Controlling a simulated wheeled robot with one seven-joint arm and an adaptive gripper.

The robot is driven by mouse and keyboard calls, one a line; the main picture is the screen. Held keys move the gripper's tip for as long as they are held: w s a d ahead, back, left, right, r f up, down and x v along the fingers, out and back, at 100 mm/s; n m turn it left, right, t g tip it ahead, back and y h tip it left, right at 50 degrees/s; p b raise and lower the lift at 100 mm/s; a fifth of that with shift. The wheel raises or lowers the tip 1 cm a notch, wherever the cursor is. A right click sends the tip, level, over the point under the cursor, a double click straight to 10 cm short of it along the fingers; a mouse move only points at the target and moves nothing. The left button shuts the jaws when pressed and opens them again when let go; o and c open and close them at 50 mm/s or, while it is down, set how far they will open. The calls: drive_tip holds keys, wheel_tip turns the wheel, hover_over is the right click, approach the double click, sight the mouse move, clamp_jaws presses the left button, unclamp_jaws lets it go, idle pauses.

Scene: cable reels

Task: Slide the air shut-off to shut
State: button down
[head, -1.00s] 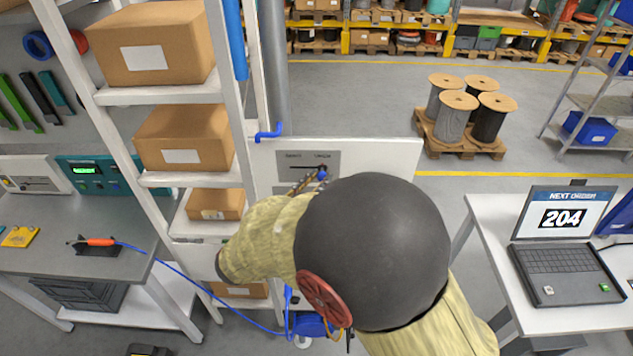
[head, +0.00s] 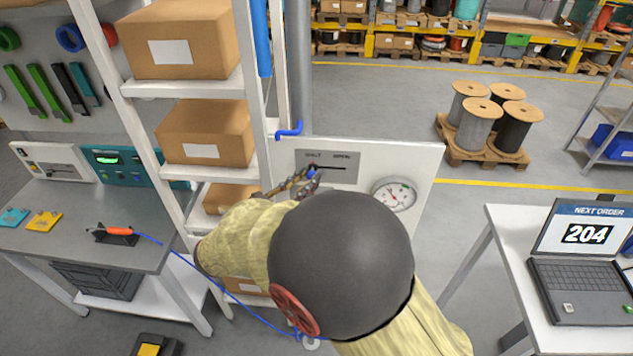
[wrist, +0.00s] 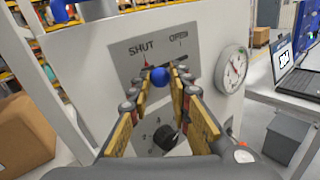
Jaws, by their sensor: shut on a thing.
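The air shut-off is a slide in a grey plate (head: 327,178) on a white panel, marked SHUT at the left and OPEN at the right. Its blue knob (wrist: 160,77) is at the SHUT end, and the slot shows bare to its right in the head view. My gripper (wrist: 161,74) is shut on the blue knob, one fingertip on each side. In the head view my gripper (head: 306,176) reaches the plate from below left, and my arm hides the lower panel.
A round gauge (head: 394,194) is on the panel right of the slide. A black dial (wrist: 166,137) sits below it. A shelf with cardboard boxes (head: 205,132) stands close on the left. A table with a laptop (head: 582,265) is at the right.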

drive_tip(key=shift+a, duration=0.15)
drive_tip(key=c, duration=1.8)
unclamp_jaws()
drive_tip(key=shift+a, duration=0.15)
drive_tip(key=shift+o, duration=0.9)
drive_tip(key=v, duration=1.1)
drive_tip(key=shift+s+a, duration=0.15)
drive_tip(key=shift+s, duration=0.25)
